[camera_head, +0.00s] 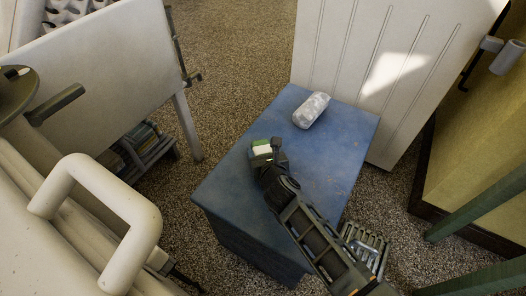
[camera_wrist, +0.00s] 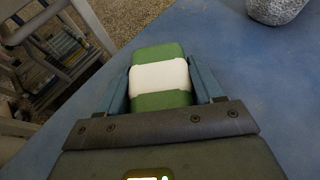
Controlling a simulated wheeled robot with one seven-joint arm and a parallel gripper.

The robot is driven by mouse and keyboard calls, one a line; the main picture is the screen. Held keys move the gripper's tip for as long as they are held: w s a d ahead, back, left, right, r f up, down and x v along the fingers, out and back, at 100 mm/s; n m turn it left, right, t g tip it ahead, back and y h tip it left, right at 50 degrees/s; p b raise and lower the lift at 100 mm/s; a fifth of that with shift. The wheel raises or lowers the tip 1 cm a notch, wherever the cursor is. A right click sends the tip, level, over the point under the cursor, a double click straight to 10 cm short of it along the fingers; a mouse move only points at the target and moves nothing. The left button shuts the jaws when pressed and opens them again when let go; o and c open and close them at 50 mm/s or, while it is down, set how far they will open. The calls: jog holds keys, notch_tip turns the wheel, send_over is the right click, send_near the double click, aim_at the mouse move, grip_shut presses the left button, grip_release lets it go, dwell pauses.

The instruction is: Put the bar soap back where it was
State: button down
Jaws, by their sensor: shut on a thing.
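The bar soap (camera_wrist: 160,78) is a green block with a white band around its middle. It is between the two fingers of my gripper (camera_wrist: 160,88) in the wrist view, with a finger against each side. In the head view, the bar soap (camera_head: 262,150) shows at the tip of my gripper (camera_head: 267,154), over the left part of the blue box top (camera_head: 225,185). My gripper is shut on the soap. I cannot tell whether the soap touches the blue surface or is held just above it.
A grey-white mottled lump (camera_head: 311,110) lies on the blue top near its far edge. A white grooved panel (camera_head: 365,60) stands behind. The blue top's right part is clear.

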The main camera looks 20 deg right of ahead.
jog(key=shift+c, duration=1.3)
grip_release()
jog(key=shift+f, duration=0.15)
jog(key=shift+o, duration=0.5)
jog(key=shift+s+a, duration=0.1)
jog(key=shift+a+f, duration=0.1)
jog(key=shift+r, duration=0.5)
jog(key=p+v, duration=0.1)
jog(key=v, duration=0.3)
jog(key=p+v, duration=0.1)
jog(key=v, duration=0.3)
jog(key=p+v, duration=0.2)
jog(key=v, duration=0.2)
jog(key=shift+r, duration=0.3)
